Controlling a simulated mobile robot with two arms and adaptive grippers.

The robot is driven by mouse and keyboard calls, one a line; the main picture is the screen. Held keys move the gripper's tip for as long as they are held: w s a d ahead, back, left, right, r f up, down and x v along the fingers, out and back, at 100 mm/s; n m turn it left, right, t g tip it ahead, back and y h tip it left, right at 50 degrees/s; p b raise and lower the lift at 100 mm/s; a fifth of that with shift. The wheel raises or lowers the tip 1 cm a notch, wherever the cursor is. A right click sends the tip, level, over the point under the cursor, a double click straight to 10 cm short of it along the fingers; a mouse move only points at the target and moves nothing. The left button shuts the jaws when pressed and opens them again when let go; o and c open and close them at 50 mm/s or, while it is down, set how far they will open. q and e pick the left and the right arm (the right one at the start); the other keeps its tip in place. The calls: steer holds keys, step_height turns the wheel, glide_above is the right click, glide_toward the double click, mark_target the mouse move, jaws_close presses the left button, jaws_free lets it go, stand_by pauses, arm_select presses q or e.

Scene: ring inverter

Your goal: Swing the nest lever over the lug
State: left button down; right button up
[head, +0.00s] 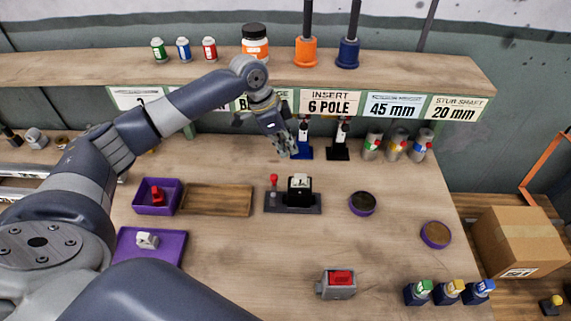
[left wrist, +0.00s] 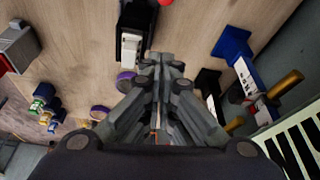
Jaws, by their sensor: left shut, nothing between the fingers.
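The nest (head: 310,209) is a dark base near the middle of the table. A lever with a red ball knob (head: 273,178) stands upright at its left end. A black block with a white top, perhaps holding the lug (head: 299,182), sits in the nest, to the right of the lever. My left gripper (head: 288,152) is shut and empty, above the table behind the nest and apart from it. In the left wrist view the shut fingers (left wrist: 160,62) point toward the black block (left wrist: 131,37); the red knob (left wrist: 165,2) is cut off at the top edge. My right gripper is not in view.
Behind my left gripper stand a blue stand (head: 304,151) and a black stand (head: 338,150), below the labelled shelf (head: 400,73). A wooden tray (head: 217,200) lies left of the nest. A round purple-rimmed dish (head: 362,203) lies right. The table in front is mostly clear.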

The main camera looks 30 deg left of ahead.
arm_select(q)
steer(key=p, duration=0.4)
glide_above(273, 190)
steer(key=w+d, duration=0.2)
steer(key=w, duration=0.1)
steer(key=shift+f, duration=4.8)
steer(key=shift+w, duration=0.25)
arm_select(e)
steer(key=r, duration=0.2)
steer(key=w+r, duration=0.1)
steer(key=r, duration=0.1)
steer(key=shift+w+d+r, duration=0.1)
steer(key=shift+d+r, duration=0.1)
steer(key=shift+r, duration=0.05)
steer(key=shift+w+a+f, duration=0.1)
